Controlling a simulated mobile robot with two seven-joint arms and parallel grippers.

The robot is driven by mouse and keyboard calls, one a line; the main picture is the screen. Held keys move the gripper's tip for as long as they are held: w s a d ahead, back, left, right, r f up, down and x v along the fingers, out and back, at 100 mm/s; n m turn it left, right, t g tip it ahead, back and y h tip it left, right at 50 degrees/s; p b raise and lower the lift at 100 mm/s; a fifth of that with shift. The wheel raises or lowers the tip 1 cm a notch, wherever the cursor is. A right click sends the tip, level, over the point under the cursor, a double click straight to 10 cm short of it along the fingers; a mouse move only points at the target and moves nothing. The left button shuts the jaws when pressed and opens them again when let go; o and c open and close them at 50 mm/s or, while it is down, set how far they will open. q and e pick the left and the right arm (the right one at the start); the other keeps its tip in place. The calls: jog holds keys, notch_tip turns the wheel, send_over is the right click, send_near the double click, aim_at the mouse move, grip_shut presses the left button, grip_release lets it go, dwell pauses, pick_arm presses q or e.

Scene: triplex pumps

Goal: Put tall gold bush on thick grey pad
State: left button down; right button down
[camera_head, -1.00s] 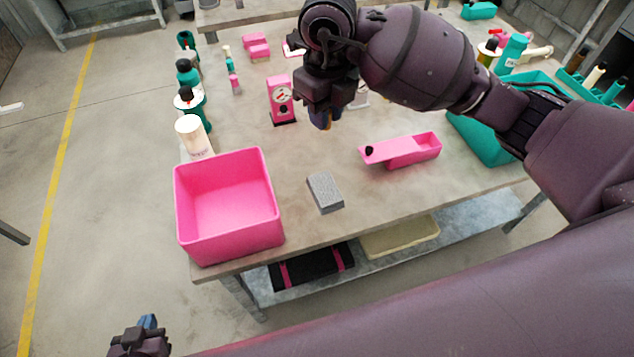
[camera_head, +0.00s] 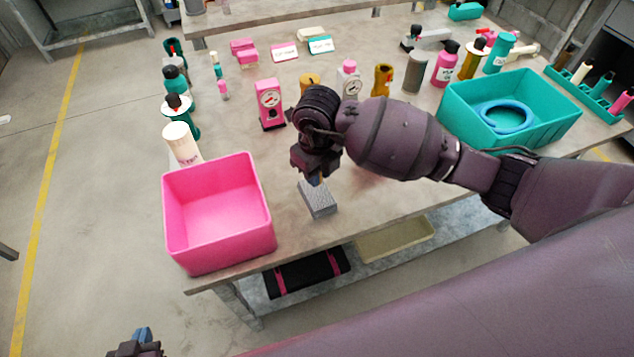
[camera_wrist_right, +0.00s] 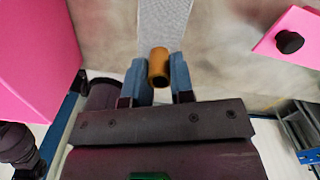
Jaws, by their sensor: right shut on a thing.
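My right gripper (camera_head: 317,181) is shut on a gold bush, a small hollow cylinder. The bush (camera_wrist_right: 159,66) shows between the blue fingertips in the right wrist view. In the head view my gripper mostly hides it. The grey pad (camera_head: 319,202) is a speckled block on the table near its front edge. My right gripper is over the back end of the pad. In the wrist view the pad (camera_wrist_right: 166,22) lies just beyond the bush; I cannot tell whether they touch. My left gripper (camera_head: 140,338) is low at the bottom left, off the table, partly cut off.
A pink bin (camera_head: 218,215) stands left of the pad. A teal crate (camera_head: 510,110) stands at the right. Several bottles and gauges stand further back.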

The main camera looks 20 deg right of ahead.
notch_tip(320, 180, down, 4)
jog(key=shift+f, duration=0.15)
jog(key=c, duration=1)
grip_release()
notch_tip(320, 180, up, 12)
jog(key=shift+r, duration=0.1)
